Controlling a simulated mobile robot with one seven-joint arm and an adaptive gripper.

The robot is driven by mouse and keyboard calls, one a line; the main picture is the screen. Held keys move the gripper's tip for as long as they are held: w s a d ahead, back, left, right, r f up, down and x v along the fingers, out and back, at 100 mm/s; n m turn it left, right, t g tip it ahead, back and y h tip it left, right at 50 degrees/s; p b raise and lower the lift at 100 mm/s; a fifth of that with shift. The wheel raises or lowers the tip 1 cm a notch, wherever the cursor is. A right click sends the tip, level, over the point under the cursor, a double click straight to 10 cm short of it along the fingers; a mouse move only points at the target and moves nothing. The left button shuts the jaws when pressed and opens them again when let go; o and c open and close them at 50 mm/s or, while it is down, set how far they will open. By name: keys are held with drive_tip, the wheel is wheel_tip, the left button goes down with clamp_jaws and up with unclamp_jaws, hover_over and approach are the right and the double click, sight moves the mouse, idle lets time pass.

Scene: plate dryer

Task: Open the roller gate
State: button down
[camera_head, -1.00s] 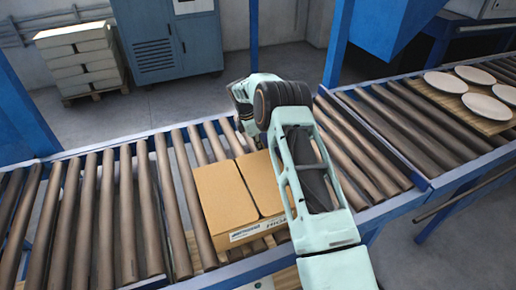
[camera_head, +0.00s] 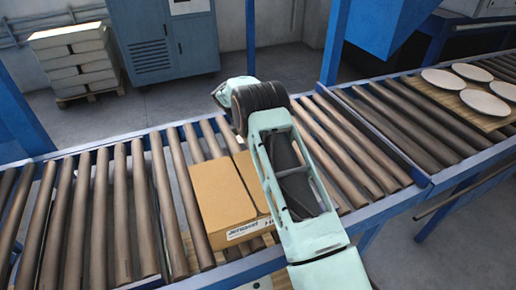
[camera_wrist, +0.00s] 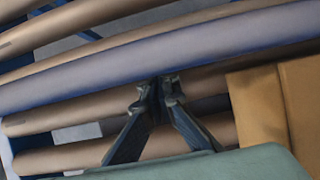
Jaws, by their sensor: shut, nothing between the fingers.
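The roller conveyor (camera_head: 132,205) runs across the head view. I cannot tell for sure which part of it is the gate. In the wrist view a long blue-grey bar (camera_wrist: 80,82) crosses at a slant among the brown rollers (camera_wrist: 60,160). My gripper (camera_wrist: 160,84) is shut and empty, with its fingertips at the lower edge of this bar. I cannot tell whether they touch it. In the head view the fingers are hidden by my arm, which reaches over the conveyor beside the cardboard box.
The cardboard box (camera_head: 222,196) sits on the rollers, partly behind my arm; it is close right of my fingers in the wrist view (camera_wrist: 297,100). Several white plates (camera_head: 485,102) lie on a wooden board at the right. A blue post (camera_head: 333,45) stands behind the conveyor.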

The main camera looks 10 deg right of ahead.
drive_tip(key=h+b, duration=0.1)
drive_tip(key=d+b, duration=0.1)
drive_tip(key=d+h+b, duration=0.1)
drive_tip(key=shift+w+d+f+t+h, duration=0.25)
drive_tip(key=shift+t+h, duration=0.05)
drive_tip(key=d+h+b, duration=0.2)
drive_tip(key=shift+w+r+h+b, duration=0.2)
drive_tip(key=shift+r+h+b, duration=0.05)
drive_tip(key=shift+h+b, duration=0.1)
drive_tip(key=shift+w+d+r+t+h+b, duration=0.1)
drive_tip(key=shift+d+r+t+h+b, duration=0.25)
drive_tip(key=shift+d+h+b, duration=0.4)
drive_tip(key=h+b, duration=0.1)
drive_tip(key=d+r+h+b, duration=0.1)
drive_tip(key=h, duration=0.1)
drive_tip(key=shift+w+d+r+t, duration=0.15)
drive_tip(key=shift+d+t, duration=0.05)
drive_tip(key=shift+t, duration=0.15)
drive_tip(key=shift+w+d+r+b, duration=0.1)
drive_tip(key=shift+d+r+b, duration=0.1)
drive_tip(key=shift+d+r, duration=0.3)
drive_tip(key=shift+d+r+b, duration=0.2)
drive_tip(key=shift+d+r, duration=0.05)
drive_tip(key=shift+r, duration=0.3)
drive_tip(key=shift+w+d+r+h, duration=0.15)
drive_tip(key=shift+d+r+h, duration=0.15)
drive_tip(key=shift+r+h, duration=0.3)
drive_tip(key=shift+d+r, duration=0.25)
drive_tip(key=shift+r, duration=0.4)
